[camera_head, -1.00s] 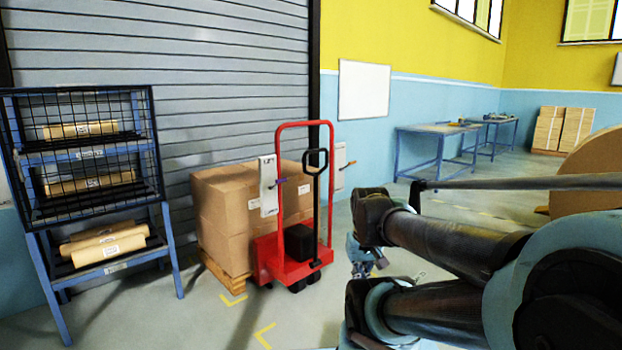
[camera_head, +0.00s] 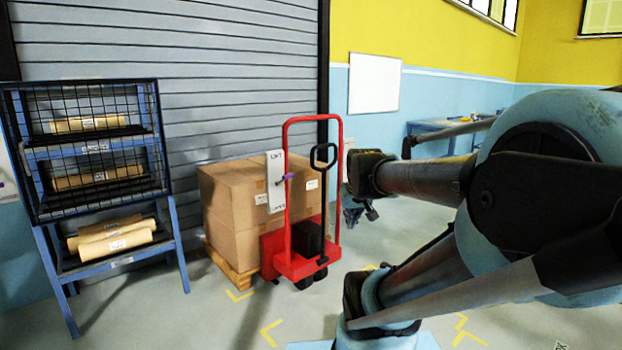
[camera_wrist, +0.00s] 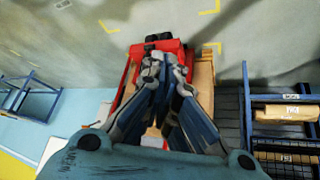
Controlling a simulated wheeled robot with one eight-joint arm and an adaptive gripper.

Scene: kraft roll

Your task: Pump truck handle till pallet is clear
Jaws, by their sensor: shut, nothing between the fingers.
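The red pallet truck (camera_head: 295,262) stands in front of the roller door with an upright red frame. Its black looped handle (camera_head: 323,157) stands upright at the frame's right side. A brown carton stack (camera_head: 232,213) sits on a wooden pallet (camera_head: 236,277) behind the truck; I cannot tell whether the pallet is off the floor. A white LIFT panel (camera_head: 275,182) with a purple pointer hangs at the frame's left. My gripper (camera_head: 355,214) is just right of the truck, apart from the handle. In the wrist view my gripper (camera_wrist: 165,64) is shut and empty, pointing towards the truck (camera_wrist: 160,46).
A blue rack (camera_head: 98,165) with paper rolls and a mesh front stands at the left. A blue workbench (camera_head: 430,127) is at the back right, partly behind my arm. Yellow floor marks (camera_head: 270,333) lie before the truck; the floor there is clear.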

